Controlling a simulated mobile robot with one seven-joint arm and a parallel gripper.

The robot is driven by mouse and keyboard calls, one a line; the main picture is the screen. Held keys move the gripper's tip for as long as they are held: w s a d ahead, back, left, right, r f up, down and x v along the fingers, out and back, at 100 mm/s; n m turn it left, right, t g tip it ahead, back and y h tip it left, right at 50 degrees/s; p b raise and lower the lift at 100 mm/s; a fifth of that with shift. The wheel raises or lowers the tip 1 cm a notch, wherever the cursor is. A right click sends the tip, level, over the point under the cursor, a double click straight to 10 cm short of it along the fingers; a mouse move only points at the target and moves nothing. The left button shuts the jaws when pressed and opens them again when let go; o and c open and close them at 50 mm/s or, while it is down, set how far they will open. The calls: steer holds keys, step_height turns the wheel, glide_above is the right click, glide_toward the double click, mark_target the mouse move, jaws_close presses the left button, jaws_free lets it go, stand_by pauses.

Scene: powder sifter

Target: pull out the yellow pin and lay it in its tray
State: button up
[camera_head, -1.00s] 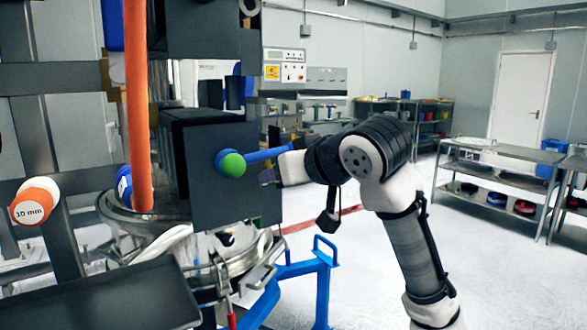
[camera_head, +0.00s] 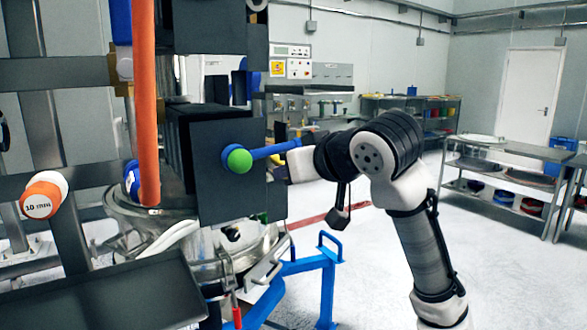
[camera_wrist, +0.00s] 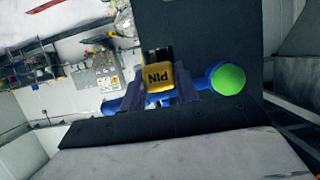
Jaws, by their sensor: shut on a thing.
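The yellow pin (camera_wrist: 158,76), a block lettered PIN, is between the fingers of my gripper (camera_wrist: 153,93) in the wrist view. My gripper is shut on it, in front of a dark plate. My fingertips are mostly hidden there behind the dark box and lever. A dark tray (camera_head: 100,297) lies at lower left; I cannot tell whether it is the pin's tray.
A blue lever with a green ball (camera_head: 239,160) runs close by my gripper; the ball also shows in the wrist view (camera_wrist: 228,79). An orange vertical tube (camera_head: 145,110) and a knob marked 10 mm (camera_head: 41,200) stand left. A blue frame (camera_head: 328,275) is below.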

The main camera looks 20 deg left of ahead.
steer(key=s+d, duration=0.5)
steer(key=d, duration=0.1)
steer(key=shift+s+d, duration=0.15)
steer(key=shift+d, duration=0.25)
stand_by(3.2)
steer(key=shift+s+d+p, duration=0.2)
steer(key=shift+s+d, duration=0.7)
steer(key=shift+d, duration=0.25)
steer(key=shift+s+d+p, duration=0.2)
steer(key=shift+s+d, duration=0.7)
steer(key=shift+d, duration=0.25)
steer(key=shift+r, duration=0.15)
